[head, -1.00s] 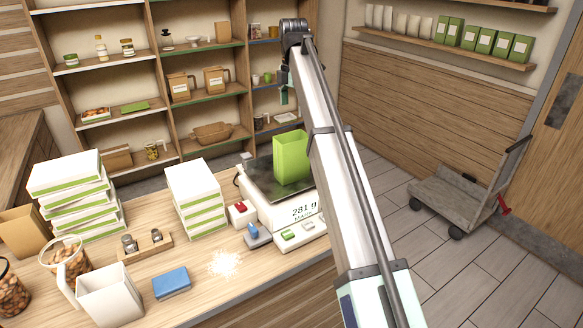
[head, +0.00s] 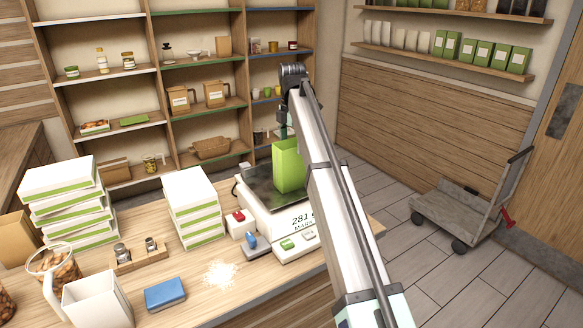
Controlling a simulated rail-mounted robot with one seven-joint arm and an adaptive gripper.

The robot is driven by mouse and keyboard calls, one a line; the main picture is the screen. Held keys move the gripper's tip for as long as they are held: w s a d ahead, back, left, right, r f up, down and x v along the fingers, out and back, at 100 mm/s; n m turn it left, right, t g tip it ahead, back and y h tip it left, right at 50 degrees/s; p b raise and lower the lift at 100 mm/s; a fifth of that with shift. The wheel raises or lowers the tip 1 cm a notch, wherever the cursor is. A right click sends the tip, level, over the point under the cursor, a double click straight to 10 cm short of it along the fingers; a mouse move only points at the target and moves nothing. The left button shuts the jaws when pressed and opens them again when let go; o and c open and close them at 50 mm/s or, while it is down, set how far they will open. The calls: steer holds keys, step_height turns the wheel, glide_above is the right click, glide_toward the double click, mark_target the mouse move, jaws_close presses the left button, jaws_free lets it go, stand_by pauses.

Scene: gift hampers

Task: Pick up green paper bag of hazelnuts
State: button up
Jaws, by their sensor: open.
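The green paper bag (head: 289,168) stands upright on the dark plate of the white weighing scale (head: 258,196) at the counter's right end. What is inside the bag does not show. My gripper (head: 283,132) hangs from the far end of my arm, just above the bag's top and slightly to its left. It is small and partly hidden by my arm; it is open, with nothing seen in it. My arm also covers the right side of the scale and part of its display.
Stacked white boxes (head: 192,207) stand left of the scale. Spilled white powder (head: 221,275), a blue sponge (head: 165,294), a white container (head: 97,302) and a nut jar (head: 54,268) lie nearer. Shelves (head: 206,109) rise behind; a cart (head: 455,215) stands on the right floor.

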steer(key=shift+w+f+p, duration=0.1)
steer(key=shift+f+p, duration=0.45)
steer(key=shift+f, duration=1.15)
steer(key=c, duration=1.9)
steer(key=shift+a+r, duration=0.1)
steer(key=shift+r, duration=0.1)
